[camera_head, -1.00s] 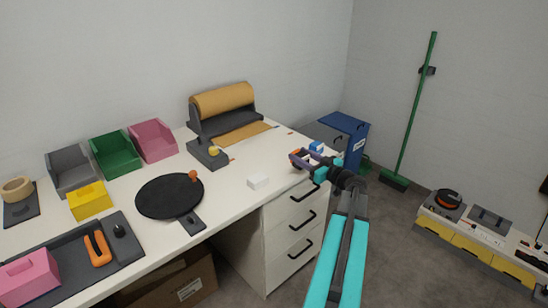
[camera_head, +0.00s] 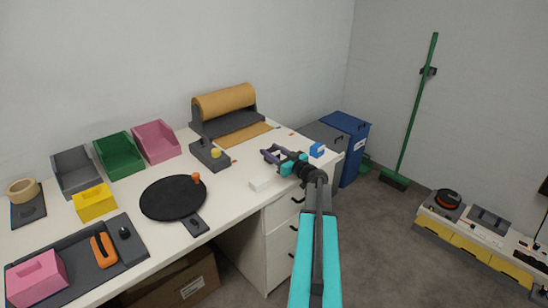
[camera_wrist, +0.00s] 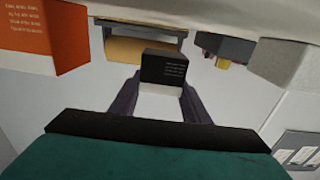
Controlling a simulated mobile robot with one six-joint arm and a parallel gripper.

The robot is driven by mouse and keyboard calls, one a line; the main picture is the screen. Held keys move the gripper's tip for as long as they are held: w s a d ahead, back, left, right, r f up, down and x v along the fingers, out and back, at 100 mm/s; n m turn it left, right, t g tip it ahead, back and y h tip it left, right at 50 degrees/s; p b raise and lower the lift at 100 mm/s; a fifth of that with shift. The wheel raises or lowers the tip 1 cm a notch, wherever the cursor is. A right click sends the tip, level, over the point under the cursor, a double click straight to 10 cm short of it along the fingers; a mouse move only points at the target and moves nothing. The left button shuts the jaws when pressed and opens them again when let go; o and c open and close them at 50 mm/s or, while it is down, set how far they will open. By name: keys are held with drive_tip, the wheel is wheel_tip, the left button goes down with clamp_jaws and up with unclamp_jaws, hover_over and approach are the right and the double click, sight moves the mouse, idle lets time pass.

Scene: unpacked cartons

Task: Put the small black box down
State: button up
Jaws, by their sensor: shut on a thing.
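The small black box (camera_wrist: 164,68) shows in the wrist view, between my two dark purple fingers, with pale print on its face. My gripper (camera_wrist: 160,92) is shut on it. In the head view my gripper (camera_head: 271,155) is over the right end of the white workbench (camera_head: 236,168), pointing left. There the box is too small to make out. I cannot tell whether it touches the bench.
An orange printed box (camera_wrist: 40,38) is close in the wrist view. A paper roll (camera_head: 224,101) and grey device (camera_head: 209,154) stand behind.

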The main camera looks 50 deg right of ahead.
drive_tip(key=shift+f+p, duration=0.6)
drive_tip(key=shift+f, duration=1.15)
drive_tip(key=shift+f+b, duration=0.2)
drive_tip(key=shift+b, duration=0.2)
drive_tip(key=o, duration=1)
drive_tip(key=shift+r+p, duration=0.25)
drive_tip(key=shift+p, duration=0.15)
drive_tip(key=shift+s, duration=0.15)
drive_tip(key=s+b, duration=0.1)
drive_tip(key=s, duration=0.3)
drive_tip(key=s+b, duration=0.1)
drive_tip(key=s, duration=0.3)
drive_tip(key=s+a+b, duration=0.1)
drive_tip(key=s, duration=0.2)
drive_tip(key=shift+s, duration=0.4)
drive_tip(key=shift+o, duration=0.6)
